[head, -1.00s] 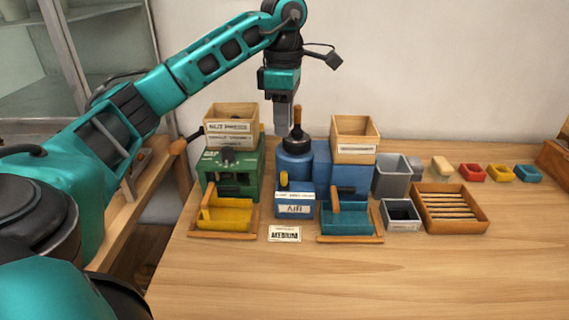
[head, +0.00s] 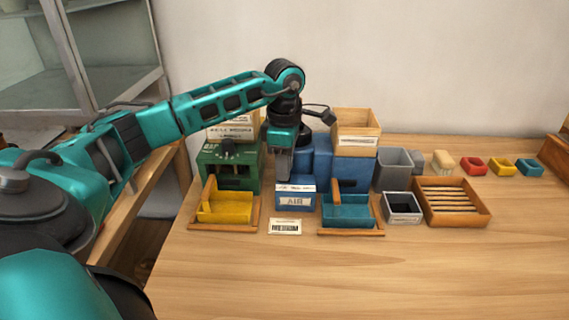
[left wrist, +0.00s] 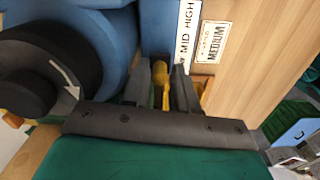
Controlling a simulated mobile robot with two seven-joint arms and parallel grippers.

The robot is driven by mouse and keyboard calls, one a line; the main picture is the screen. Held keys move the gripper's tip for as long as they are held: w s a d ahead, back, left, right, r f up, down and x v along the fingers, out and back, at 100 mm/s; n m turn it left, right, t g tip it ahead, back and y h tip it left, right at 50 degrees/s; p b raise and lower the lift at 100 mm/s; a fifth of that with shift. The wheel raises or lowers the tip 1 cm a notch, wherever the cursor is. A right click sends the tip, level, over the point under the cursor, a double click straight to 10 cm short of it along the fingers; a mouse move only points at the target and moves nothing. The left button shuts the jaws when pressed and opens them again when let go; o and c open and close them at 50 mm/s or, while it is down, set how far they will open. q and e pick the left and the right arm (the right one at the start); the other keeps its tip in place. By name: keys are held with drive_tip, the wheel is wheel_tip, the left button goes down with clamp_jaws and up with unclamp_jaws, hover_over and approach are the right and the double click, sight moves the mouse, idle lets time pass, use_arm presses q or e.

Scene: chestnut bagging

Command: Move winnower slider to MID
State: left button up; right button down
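The winnower is the blue machine (head: 353,171) at the middle of the table, with a small blue AIR box (head: 296,199) at its front. Its slider has a yellow knob (left wrist: 160,72), seen in the left wrist view beside a white strip (left wrist: 187,35) reading MID and HIGH. My left gripper (head: 281,176) points down over the back of the AIR box and hides the knob in the head view. In the left wrist view its two fingers (left wrist: 160,90) stand on either side of the knob, apparently open with narrow gaps. My right gripper is not in view.
A green machine (head: 248,172) with a yellow tray (head: 225,208) stands to the left. A teal tray (head: 349,212), grey bins and a slatted wooden tray (head: 453,183) stand to the right. A MEDIUM card (head: 285,226) lies in front. The front table is clear.

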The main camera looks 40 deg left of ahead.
use_arm(q)
clamp_jaws()
idle(0.5)
drive_tip(key=shift+w+d+r, duration=0.1)
drive_tip(key=shift+w+d, duration=0.3)
drive_tip(key=shift+d, duration=0.05)
drive_tip(key=shift+w+d+p, duration=0.3)
drive_tip(key=shift+w+d, duration=0.25)
drive_tip(key=shift+d, duration=0.05)
drive_tip(key=shift+s+a, duration=0.1)
unclamp_jaws()
